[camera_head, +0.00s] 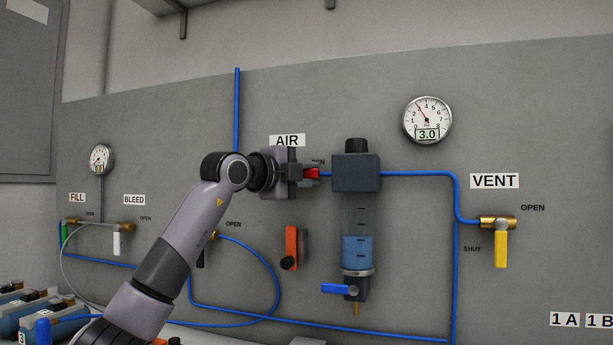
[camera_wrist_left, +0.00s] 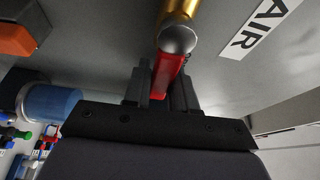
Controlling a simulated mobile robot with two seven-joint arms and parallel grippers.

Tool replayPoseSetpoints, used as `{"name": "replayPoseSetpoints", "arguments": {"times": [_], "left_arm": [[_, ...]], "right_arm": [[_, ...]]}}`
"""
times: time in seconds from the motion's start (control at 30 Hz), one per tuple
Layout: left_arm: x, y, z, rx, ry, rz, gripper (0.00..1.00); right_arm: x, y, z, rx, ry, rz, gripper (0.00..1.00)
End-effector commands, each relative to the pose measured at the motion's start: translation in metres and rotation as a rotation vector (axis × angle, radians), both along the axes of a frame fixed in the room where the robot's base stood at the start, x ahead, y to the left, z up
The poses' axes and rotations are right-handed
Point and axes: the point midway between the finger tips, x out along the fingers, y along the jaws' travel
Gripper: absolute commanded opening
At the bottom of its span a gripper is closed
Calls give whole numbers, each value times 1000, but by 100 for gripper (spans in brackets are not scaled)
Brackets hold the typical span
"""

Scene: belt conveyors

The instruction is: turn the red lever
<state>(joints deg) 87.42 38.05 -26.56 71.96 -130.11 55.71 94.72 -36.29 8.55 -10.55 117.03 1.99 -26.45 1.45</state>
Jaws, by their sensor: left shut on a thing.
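The red lever (camera_head: 312,174) is on the AIR valve, on the grey panel below the AIR label (camera_head: 287,141). In the head view only its red end shows at the gripper; my gripper hides much of the valve. In the left wrist view the red lever (camera_wrist_left: 168,72) runs from a round metal hub on a brass valve body (camera_wrist_left: 180,10) down between the fingers. My left gripper (camera_head: 303,172) is shut on the lever, one finger on each side of it. My right gripper is in neither view.
An orange lever (camera_head: 291,246) is below the gripper. A filter unit (camera_head: 356,172) with a blue-handled drain is close to its right. A yellow VENT lever (camera_head: 501,249) hangs down at the right. A gauge (camera_head: 427,120) reads 3.0. Blue tubing crosses the panel.

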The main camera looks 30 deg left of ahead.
Motion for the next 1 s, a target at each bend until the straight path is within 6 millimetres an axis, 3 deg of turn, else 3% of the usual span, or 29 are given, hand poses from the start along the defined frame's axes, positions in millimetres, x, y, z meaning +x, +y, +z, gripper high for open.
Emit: {"name": "replayPoseSetpoints", "arguments": {"times": [0.13,0.17,0.2,0.57,1.0], "left_arm": [[0,1,1,-5,-2,2,0],[0,1,1,-5,-2,2,36],[0,1,1,-4,-2,2,47],[-3,1,0,-2,-2,1,47],[-57,10,-1,-3,-4,2,47]], "right_arm": [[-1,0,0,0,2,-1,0],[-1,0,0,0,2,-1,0],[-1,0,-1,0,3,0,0],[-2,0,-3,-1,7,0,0],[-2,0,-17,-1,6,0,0]]}}
